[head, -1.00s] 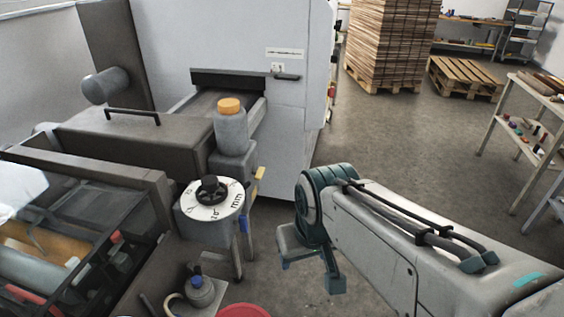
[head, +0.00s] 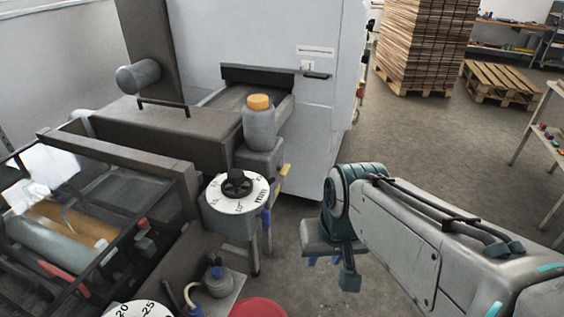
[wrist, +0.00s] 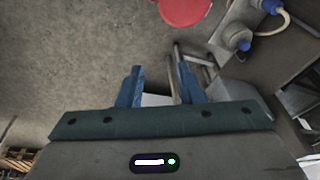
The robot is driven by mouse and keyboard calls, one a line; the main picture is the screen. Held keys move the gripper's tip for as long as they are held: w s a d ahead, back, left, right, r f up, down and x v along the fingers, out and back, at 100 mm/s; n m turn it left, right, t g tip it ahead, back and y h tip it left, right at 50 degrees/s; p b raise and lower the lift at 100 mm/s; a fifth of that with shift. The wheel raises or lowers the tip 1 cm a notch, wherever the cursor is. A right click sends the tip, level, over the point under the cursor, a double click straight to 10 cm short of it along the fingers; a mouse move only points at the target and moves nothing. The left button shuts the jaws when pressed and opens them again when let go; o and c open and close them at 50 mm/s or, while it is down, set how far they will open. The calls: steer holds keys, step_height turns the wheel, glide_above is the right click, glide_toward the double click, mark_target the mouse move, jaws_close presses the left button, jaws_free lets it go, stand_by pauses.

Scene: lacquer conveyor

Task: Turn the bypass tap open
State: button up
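I cannot tell for certain which part is the bypass tap. A small yellow lever (head: 284,180) sticks out beside the white dial (head: 238,193) in the head view, and a blue handle (head: 266,218) hangs below the dial's right side. My gripper (wrist: 160,72) is open and empty in the wrist view, its two blue fingers apart above the floor. In the head view my gripper (head: 324,262) points down, to the right of the dial and both handles and apart from them. Its fingertips are mostly hidden there.
A grey bottle with an orange cap (head: 259,122) stands behind the dial. A blue-capped pump (head: 216,281) and a red round top (head: 258,308) are low in front. Another dial (head: 140,309) shows at the bottom edge.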

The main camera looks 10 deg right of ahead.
steer(key=w+a+f+m+g+y+p, duration=0.1)
steer(key=w+a+f+m+g+y, duration=0.35)
steer(key=m, duration=0.65)
steer(key=m+t+y+p, duration=0.45)
steer(key=m+t, duration=1.15)
steer(key=m, duration=1.8)
glide_toward(285, 170)
steer(key=w+a+f+y+p, duration=0.1)
steer(key=w+a+p, duration=0.1)
steer(key=w+a, duration=0.2)
steer(key=w, duration=0.3)
steer(key=shift+w+a+f+y, duration=0.25)
steer(key=shift+w+y, duration=0.05)
steer(key=shift+c, duration=0.3)
jaws_close()
